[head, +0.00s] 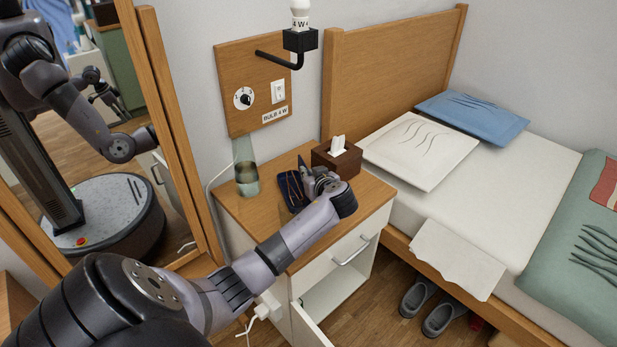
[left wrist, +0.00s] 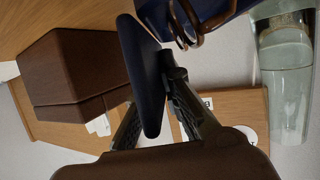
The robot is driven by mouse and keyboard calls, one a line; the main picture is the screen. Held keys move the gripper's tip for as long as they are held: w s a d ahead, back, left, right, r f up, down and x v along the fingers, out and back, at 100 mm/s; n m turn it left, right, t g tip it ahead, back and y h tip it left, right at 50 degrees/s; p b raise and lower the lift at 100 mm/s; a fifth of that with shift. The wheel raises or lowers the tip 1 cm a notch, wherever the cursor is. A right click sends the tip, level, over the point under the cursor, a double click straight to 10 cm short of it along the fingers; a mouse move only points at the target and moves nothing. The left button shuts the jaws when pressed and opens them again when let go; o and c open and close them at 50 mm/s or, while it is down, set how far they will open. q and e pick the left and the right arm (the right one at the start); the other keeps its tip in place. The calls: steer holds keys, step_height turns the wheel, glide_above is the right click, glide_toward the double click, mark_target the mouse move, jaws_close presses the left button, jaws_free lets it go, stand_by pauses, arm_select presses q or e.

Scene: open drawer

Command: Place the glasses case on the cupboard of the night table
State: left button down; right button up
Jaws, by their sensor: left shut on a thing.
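My left gripper (head: 318,181) is over the top of the night table (head: 325,225), between the tissue box and the dark blue flat item. In the left wrist view it is shut on a slim dark navy object (left wrist: 143,75), which looks like the glasses case, held edge-on between the fingers. In the head view the case (head: 304,168) is small and partly hidden by the gripper. The table's lower cupboard (head: 335,287) is open and its interior looks empty. Its white door (head: 308,328) stands swung out.
A brown tissue box (head: 337,161) stands close right of the gripper. A dark blue flat item with brown glasses (head: 291,190) lies left, near a glass (head: 247,178). The drawer with a handle (head: 352,253) looks shut. A bed is right, a mirror left.

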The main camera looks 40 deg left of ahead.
arm_select(q)
steer(key=shift+f, duration=0.15)
steer(key=c, duration=1.8)
jaws_free()
